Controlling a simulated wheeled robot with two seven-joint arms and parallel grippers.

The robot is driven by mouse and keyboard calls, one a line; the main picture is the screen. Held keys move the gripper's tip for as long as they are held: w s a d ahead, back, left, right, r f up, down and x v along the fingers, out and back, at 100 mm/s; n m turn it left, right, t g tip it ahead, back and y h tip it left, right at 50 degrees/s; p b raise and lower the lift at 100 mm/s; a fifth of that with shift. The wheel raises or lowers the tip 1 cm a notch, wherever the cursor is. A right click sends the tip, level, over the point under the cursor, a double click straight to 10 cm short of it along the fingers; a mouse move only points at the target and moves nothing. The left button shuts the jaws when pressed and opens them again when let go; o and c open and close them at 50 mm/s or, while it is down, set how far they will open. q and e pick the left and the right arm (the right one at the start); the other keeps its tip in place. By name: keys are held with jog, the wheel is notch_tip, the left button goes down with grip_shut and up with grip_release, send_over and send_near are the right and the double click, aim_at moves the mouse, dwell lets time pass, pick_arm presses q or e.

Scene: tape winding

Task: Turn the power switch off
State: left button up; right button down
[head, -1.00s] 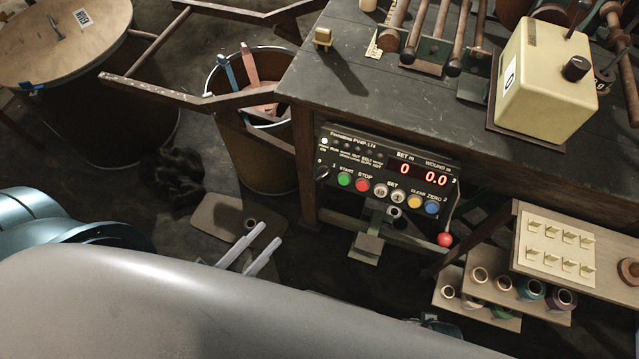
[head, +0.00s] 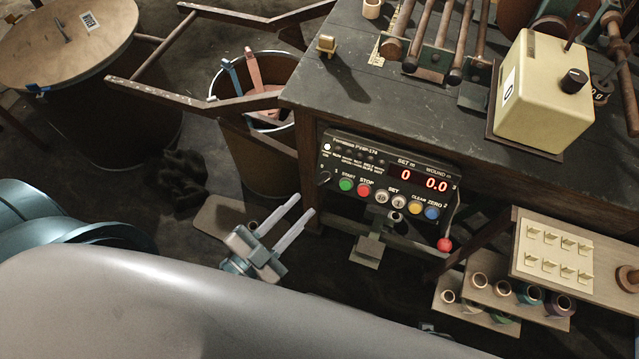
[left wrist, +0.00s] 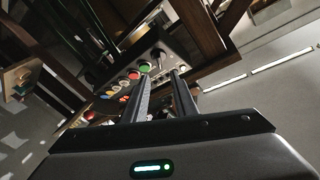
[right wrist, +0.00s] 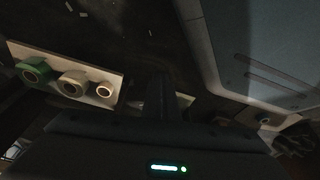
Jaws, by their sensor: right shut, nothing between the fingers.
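The control box (head: 390,175) hangs under the bench's front edge. Its power switch, a small dark knob (head: 324,177), is at the left end of the panel, left of the green START button (head: 346,184). A white lamp above it is lit and the red displays are on. My left gripper (head: 305,204) is open and empty, below and left of the box, apart from the switch. In the left wrist view the panel (left wrist: 140,72) lies beyond the open fingers, with a dark knob (left wrist: 159,56) near the fingertips' line. My right gripper (right wrist: 165,88) is shut and empty, dimly lit.
A bin (head: 255,150) stands left of the bench (head: 330,85). A red-tipped lever (head: 444,244) sticks out at the box's right. Shelves with tape rolls (head: 529,291) are at lower right; some rolls (right wrist: 72,82) show in the right wrist view.

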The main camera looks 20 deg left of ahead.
aim_at(327, 180)
pick_arm(q)
jog(key=p+x, duration=0.1)
jog(key=x, duration=0.6)
jog(key=shift+w+d, duration=0.15)
jog(key=shift+w, duration=0.2)
grip_shut()
